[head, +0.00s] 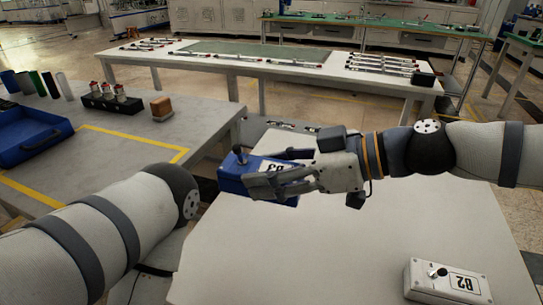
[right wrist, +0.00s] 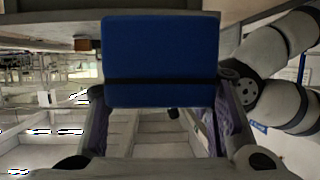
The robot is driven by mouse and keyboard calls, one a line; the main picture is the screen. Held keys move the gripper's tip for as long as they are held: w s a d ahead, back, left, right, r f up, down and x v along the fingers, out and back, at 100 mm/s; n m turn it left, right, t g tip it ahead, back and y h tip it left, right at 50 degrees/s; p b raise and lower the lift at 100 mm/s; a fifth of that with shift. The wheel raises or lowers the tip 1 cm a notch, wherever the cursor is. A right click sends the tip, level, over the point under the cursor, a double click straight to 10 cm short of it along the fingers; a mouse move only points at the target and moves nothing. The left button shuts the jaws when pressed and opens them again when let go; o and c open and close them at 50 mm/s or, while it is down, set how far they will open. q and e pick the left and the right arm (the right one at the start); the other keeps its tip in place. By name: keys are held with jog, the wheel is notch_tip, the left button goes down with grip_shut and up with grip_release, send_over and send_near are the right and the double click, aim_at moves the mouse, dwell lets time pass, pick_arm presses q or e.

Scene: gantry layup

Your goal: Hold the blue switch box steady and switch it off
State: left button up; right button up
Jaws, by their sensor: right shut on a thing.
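The blue switch box (head: 234,182) is in the head view near the far left corner of the white table. It bears a white "B3" label and a dark toggle lever (head: 239,154) stands on its top at the left end. My right gripper (head: 270,173) is shut on the box, with one finger along each side. In the right wrist view the blue box (right wrist: 160,45) fills the upper middle between the fingers, its plain blue face toward the camera. My left arm enters at the lower left of the head view; its gripper is out of sight.
A white switch box (head: 448,282) labelled "B2" sits at the near right of the white table (head: 340,250). The grey bench (head: 130,150) at left holds a blue tray (head: 30,138), a black rack (head: 112,104) and a brown block (head: 161,108). The white table's middle is clear.

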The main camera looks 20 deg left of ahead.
pick_arm(q)
jog(key=s+f+g+b, duration=0.1)
jog(key=s+f+b, duration=0.3)
jog(key=f+b, duration=0.1)
jog(key=shift+s+f+g, duration=0.15)
jog(key=shift+f+g, duration=0.15)
pick_arm(e)
jog(key=shift+f, duration=7.55)
pick_arm(q)
jog(key=shift+s+f+b, duration=0.15)
jog(key=shift+f+b, duration=0.1)
jog(key=shift+b, duration=0.2)
pick_arm(e)
jog(key=shift+f, duration=0.2)
jog(key=shift+r, duration=0.2)
pick_arm(q)
jog(key=shift+c, duration=0.6)
